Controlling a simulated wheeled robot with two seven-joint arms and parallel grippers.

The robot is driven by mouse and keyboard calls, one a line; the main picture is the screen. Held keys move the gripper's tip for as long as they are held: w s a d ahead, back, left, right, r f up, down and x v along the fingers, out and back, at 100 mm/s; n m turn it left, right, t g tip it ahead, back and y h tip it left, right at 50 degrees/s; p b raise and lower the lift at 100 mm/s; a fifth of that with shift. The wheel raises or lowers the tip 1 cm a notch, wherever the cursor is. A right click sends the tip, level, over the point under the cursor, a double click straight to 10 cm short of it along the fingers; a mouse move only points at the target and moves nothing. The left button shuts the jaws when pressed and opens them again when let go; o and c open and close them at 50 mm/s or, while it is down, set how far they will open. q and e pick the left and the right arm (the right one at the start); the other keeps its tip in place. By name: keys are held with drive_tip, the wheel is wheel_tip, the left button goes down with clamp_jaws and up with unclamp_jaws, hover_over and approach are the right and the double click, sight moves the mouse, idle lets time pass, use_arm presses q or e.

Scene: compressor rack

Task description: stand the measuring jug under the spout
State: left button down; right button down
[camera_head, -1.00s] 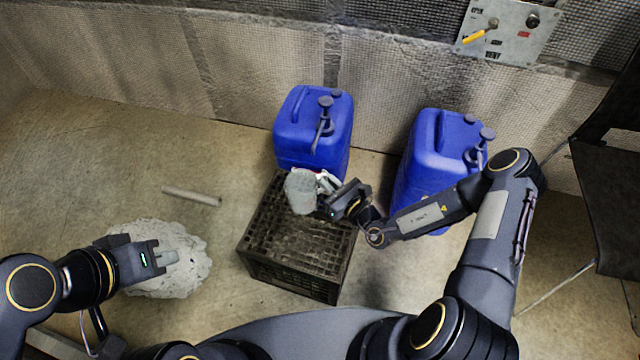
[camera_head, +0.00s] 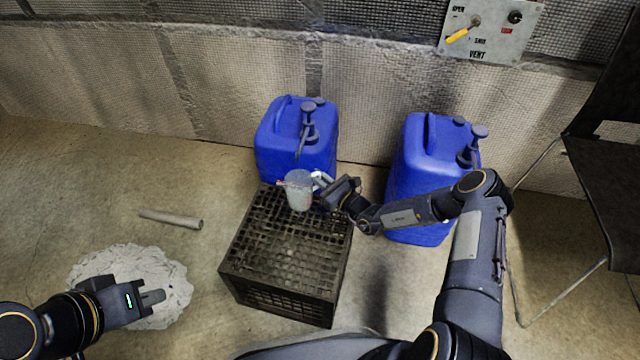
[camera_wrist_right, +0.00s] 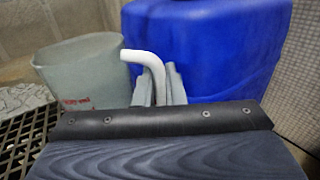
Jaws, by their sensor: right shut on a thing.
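The measuring jug (camera_head: 299,192) is a pale grey, translucent cup over the back of the dark crate, in front of the left blue canister (camera_head: 285,150). That canister's pump spout (camera_head: 301,146) points down just behind and above the jug. My right gripper (camera_head: 322,190) is shut on the jug's white handle. The right wrist view shows the jug (camera_wrist_right: 85,70) upright, with red print, and the handle (camera_wrist_right: 150,62) between the fingers (camera_wrist_right: 160,85). I cannot tell if the jug touches the crate. My left gripper (camera_head: 152,297) is over a whitish heap, its finger gap unclear.
The dark slatted crate (camera_head: 280,285) stands on the floor. A second blue canister (camera_head: 415,185) with a pump is behind my right forearm. A grey rod (camera_head: 170,219) and a whitish heap (camera_head: 130,270) lie left. A vent panel (camera_head: 490,30) is on the wall. A dark chair (camera_head: 610,190) stands right.

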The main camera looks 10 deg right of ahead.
drive_tip(key=shift+w+d+f, duration=0.1)
drive_tip(key=shift+d+f, duration=0.1)
drive_tip(key=shift+f, duration=0.7)
use_arm(q)
drive_tip(key=shift+f, duration=0.3)
